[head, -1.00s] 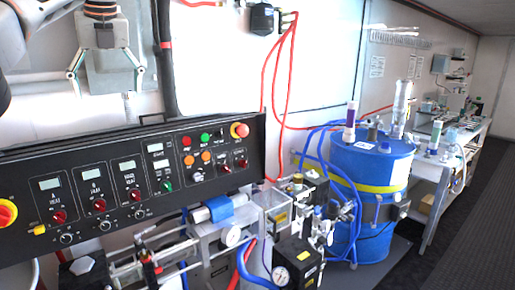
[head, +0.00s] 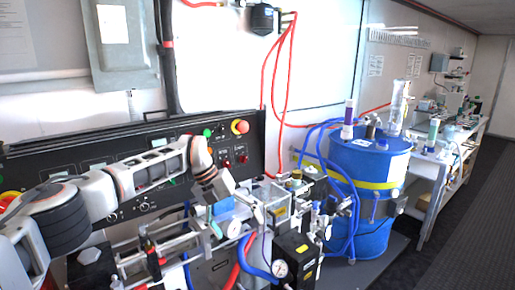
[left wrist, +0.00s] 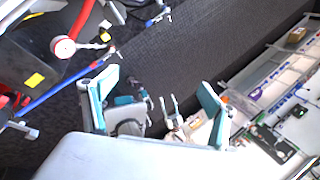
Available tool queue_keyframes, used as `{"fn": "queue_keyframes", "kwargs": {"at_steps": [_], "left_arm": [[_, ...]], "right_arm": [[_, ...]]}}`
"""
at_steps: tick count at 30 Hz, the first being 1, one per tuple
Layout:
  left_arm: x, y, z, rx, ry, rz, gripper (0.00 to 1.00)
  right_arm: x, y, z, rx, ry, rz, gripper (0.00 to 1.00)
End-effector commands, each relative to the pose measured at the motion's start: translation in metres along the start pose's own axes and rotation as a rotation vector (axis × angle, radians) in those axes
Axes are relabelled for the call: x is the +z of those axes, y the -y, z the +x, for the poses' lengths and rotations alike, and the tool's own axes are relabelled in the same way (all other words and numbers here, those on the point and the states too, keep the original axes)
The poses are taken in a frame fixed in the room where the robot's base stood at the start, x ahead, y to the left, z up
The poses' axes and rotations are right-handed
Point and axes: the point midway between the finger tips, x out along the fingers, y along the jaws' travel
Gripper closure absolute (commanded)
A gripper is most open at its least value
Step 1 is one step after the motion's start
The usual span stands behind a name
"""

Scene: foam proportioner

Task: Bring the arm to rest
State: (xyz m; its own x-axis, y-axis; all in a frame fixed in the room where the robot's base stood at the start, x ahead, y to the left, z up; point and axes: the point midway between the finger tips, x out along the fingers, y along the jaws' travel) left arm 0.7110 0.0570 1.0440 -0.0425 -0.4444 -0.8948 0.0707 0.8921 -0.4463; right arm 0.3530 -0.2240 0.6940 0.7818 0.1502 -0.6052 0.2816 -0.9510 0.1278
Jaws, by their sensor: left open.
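My left gripper (head: 237,218) shows in the head view at the end of the white and grey arm that comes in from the left. It points down and to the right in front of the control panel (head: 125,185), over the metal fittings below it. In the left wrist view its two teal-padded fingers (left wrist: 160,105) stand wide apart. I see nothing clamped between them; small metal and teal parts show beyond the gap, too small to name. My arm hides much of the panel's dials. I cannot make out my right gripper in either view.
A blue drum (head: 370,165) with a yellow band stands right of the gripper. A pressure gauge (head: 279,268) and black pump box (head: 296,258) are close below. Red and blue hoses run around them. A long bench (head: 430,170) lines the wall; the dark floor (head: 470,230) is clear.

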Motion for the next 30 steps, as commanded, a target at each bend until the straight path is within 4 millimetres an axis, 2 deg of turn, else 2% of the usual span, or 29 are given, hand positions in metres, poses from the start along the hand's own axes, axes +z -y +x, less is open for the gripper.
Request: {"fn": "queue_keyframes", "kwargs": {"at_steps": [1,3,6,9,13,18,23,26,30], "left_arm": [[-0.015,0.014,0.033,-0.074,-0.036,0.016,0.14],[-0.035,0.037,0.071,-0.189,-0.071,0.032,0.14],[-0.065,0.074,0.117,-0.370,-0.109,0.031,0.14],[-0.093,0.108,0.147,-0.552,-0.131,-0.002,0.14],[-0.122,0.146,0.168,-0.781,-0.136,-0.087,0.14],[-0.142,0.174,0.173,-1.053,-0.109,-0.269,0.14],[-0.145,0.171,0.168,-1.262,-0.049,-0.500,0.14],[-0.142,0.153,0.165,-1.365,0.001,-0.670,0.14],[-0.139,0.109,0.168,-1.467,0.083,-0.933,0.14]], "right_arm": [[0.000,0.000,0.000,0.000,0.000,0.000,0.60],[0.000,0.000,0.000,0.000,0.000,0.000,0.60],[0.000,0.000,0.000,0.000,0.001,0.000,0.60],[0.001,0.001,0.000,-0.001,0.001,0.000,0.60],[0.000,0.001,0.000,-0.001,0.001,0.000,0.60],[0.000,0.001,0.000,-0.001,0.001,0.000,0.60],[0.000,0.001,0.000,-0.001,0.000,0.000,0.60],[0.000,0.001,0.000,-0.002,0.000,0.000,0.60],[0.000,0.001,0.000,-0.002,0.000,0.000,0.60]]}}
